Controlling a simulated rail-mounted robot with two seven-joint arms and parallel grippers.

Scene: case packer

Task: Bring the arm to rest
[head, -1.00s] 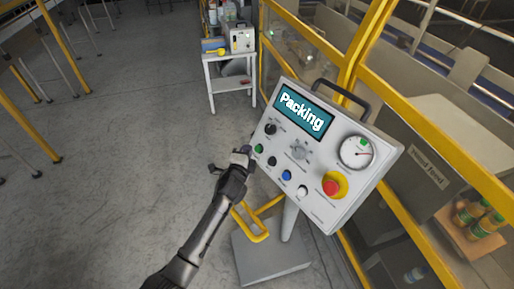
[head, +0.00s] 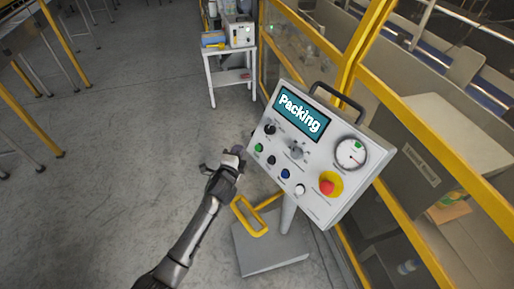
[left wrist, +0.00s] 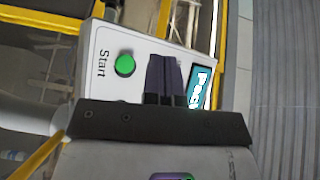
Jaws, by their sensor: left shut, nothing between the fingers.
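My left gripper (head: 238,153) is shut and empty. In the head view it hangs over the floor just left of the control panel, close to its left edge and near the green button (head: 259,148). In the left wrist view the shut fingers (left wrist: 163,78) stand in front of the panel (left wrist: 140,50), between the green button (left wrist: 125,65) marked Start and the screen (left wrist: 201,88). Whether they touch the panel is not clear, though they look apart from it. My right gripper is not in view.
The white control panel (head: 340,137) stands on a grey pedestal (head: 270,250), its screen (head: 301,112) reading "Packing". It carries several buttons, a gauge and a red emergency button (head: 327,187). Yellow-framed fencing (head: 420,150) stands behind. A small white table (head: 229,60) is farther back.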

